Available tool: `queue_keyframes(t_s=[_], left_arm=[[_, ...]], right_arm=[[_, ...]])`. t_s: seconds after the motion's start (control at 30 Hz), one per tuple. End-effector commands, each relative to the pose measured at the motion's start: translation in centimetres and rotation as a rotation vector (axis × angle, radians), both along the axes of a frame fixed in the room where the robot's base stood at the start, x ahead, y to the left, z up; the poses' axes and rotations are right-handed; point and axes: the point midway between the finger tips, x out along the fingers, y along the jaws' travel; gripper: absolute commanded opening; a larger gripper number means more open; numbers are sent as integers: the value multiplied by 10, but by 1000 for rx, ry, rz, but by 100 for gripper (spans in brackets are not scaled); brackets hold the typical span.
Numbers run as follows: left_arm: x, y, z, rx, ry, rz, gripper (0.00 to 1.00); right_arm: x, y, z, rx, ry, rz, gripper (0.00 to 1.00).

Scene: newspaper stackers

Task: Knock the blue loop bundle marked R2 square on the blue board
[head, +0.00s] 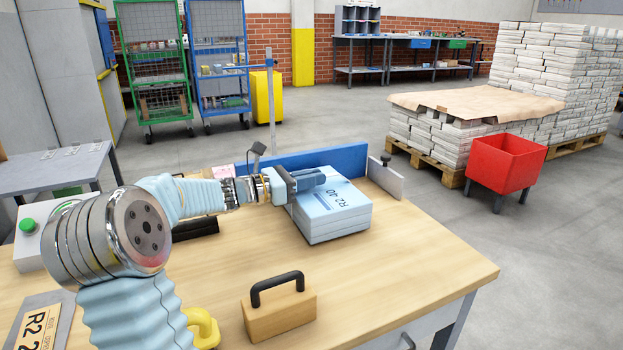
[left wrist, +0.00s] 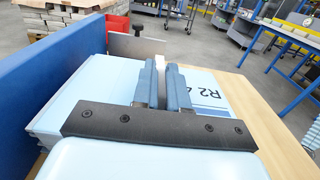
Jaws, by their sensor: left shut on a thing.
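The light blue bundle marked R2 (head: 338,219) sits on the wooden table, close in front of the blue board (head: 345,160). Its printed label also shows in the left wrist view (left wrist: 207,92). There the blue board (left wrist: 50,75) runs along the bundle's left side; I cannot tell whether they touch all along. My left gripper (head: 318,179) lies over the bundle's top. The bundle's stacked edges look slightly uneven at the left. My right gripper is not in view.
A wooden block with a black handle (head: 279,310) stands at the table's front. A yellow handle (head: 203,327), an R2 card (head: 38,325) and a green-button box (head: 29,240) are at left. A grey plate (head: 386,178) stands at the board's right end. The table's right side is clear.

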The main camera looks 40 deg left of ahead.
Motion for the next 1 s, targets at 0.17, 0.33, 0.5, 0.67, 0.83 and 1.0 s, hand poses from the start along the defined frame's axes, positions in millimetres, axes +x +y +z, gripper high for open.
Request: queue_keyframes(t_s=[0.17,0.33,0.5,0.67,0.83,1.0], left_arm=[[1,0,4,0,-7,-2,0],[2,2,4,0,-7,-1,0],[3,4,4,-1,-8,-1,0],[4,7,5,-1,-8,-2,0],[5,9,5,-1,-8,-2,0],[7,11,5,0,-8,-2,0]], right_arm=[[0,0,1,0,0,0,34],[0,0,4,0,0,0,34],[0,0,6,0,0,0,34],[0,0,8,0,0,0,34],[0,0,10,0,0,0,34],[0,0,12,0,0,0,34]])
